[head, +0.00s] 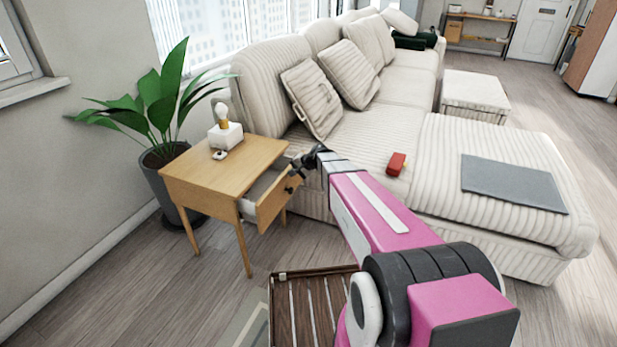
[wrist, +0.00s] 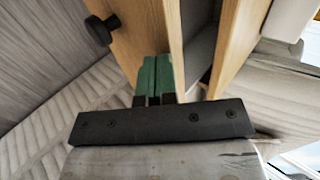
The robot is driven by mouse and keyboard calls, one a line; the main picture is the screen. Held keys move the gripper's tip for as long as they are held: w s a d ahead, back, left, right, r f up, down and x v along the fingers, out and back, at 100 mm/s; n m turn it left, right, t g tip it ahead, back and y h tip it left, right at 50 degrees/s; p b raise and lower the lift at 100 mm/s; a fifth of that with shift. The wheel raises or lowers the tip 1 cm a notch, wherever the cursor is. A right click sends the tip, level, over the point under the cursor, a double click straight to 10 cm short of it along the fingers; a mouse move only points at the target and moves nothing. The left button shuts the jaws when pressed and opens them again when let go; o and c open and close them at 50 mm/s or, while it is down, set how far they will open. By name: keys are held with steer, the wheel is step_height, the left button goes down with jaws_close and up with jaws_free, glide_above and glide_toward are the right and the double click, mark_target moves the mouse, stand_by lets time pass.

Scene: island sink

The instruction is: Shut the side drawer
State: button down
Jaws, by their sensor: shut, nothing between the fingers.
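The wooden side table (head: 225,165) stands beside the sofa. Its side drawer (head: 272,203) is pulled partly open, with a dark round knob on its front. The drawer front (wrist: 143,35) and the knob (wrist: 100,30) also show in the wrist view. My gripper (head: 300,168) is at the far end of the drawer front, close to the knob. In the wrist view, my gripper's green fingertips (wrist: 156,72) are together and empty, right at the edge of the drawer front. I cannot tell whether they touch it.
The striped sofa (head: 365,135) is right of the drawer, close to my gripper. A slatted wooden piece (head: 300,310) is on the floor in front.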

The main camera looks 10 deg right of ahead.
steer(key=shift+w+a, duration=0.5)
steer(key=shift+a, duration=0.35)
steer(key=shift+w+a, duration=0.45)
steer(key=shift+a, duration=0.45)
steer(key=shift+w+a, duration=0.5)
steer(key=shift+a, duration=0.35)
